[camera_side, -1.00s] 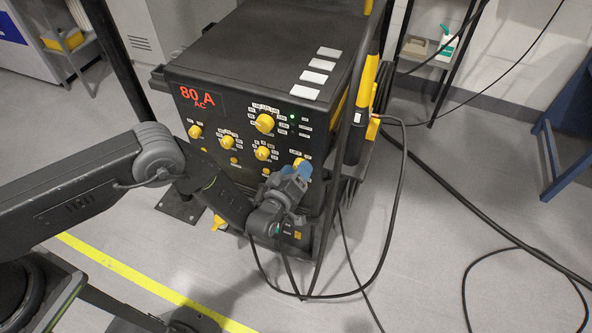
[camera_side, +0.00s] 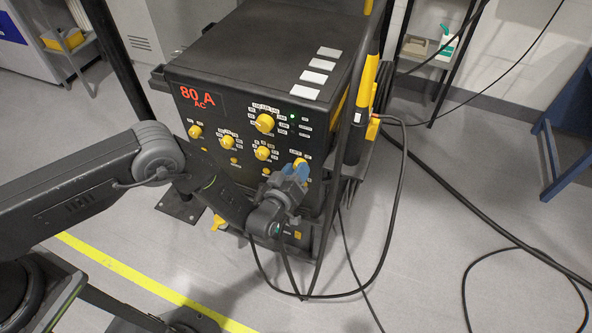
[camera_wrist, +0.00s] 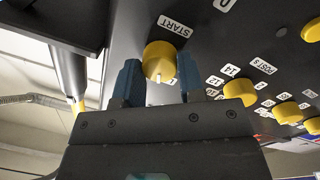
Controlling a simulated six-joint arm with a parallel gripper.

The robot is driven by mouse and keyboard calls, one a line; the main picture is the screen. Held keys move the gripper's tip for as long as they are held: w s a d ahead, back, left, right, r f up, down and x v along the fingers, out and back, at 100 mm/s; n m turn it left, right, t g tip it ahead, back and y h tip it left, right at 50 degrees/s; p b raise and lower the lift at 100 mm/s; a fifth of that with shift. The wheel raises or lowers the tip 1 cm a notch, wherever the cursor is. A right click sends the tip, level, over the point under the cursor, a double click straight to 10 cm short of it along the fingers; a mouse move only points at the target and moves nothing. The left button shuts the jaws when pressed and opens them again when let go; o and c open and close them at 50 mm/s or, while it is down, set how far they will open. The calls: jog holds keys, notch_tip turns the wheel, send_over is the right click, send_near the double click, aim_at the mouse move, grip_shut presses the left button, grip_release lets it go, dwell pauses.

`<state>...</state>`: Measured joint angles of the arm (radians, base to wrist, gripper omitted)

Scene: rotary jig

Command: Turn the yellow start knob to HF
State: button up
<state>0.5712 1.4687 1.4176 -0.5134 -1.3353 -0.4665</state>
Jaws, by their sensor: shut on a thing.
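The yellow start knob (camera_wrist: 159,57) sits on the black front panel under a START label (camera_wrist: 175,26) in the wrist view. A pale pointer mark shows on its lower part. My gripper (camera_wrist: 159,72) has its blue fingers on either side of the knob and is shut on it. In the side view, the knob (camera_side: 301,162) is at the panel's right, and my gripper (camera_side: 295,172) reaches it from the front and below. I cannot read an HF label; the fingers and gripper body hide part of the panel around the knob.
Several other yellow knobs, including a large one (camera_side: 265,123), sit on the welding machine (camera_side: 265,60). Its display (camera_side: 198,97) reads 80 A AC. A torch holder (camera_side: 367,95) and hanging cables (camera_side: 403,190) are close on the right. Open floor (camera_side: 480,200) lies further right.

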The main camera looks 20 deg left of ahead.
jog(key=m, duration=0.5)
jog(key=shift+r, duration=0.1)
jog(key=m, duration=0.4)
jog(key=shift+m+g+y, duration=0.3)
dwell(0.4)
jog(key=o, duration=0.9)
jog(key=shift+o, duration=0.2)
jog(key=shift+d, duration=0.1)
jog(key=s, duration=1.3)
jog(key=shift+s+a+r, duration=0.25)
jog(key=shift+s+r, duration=0.1)
jog(key=shift+r, duration=0.1)
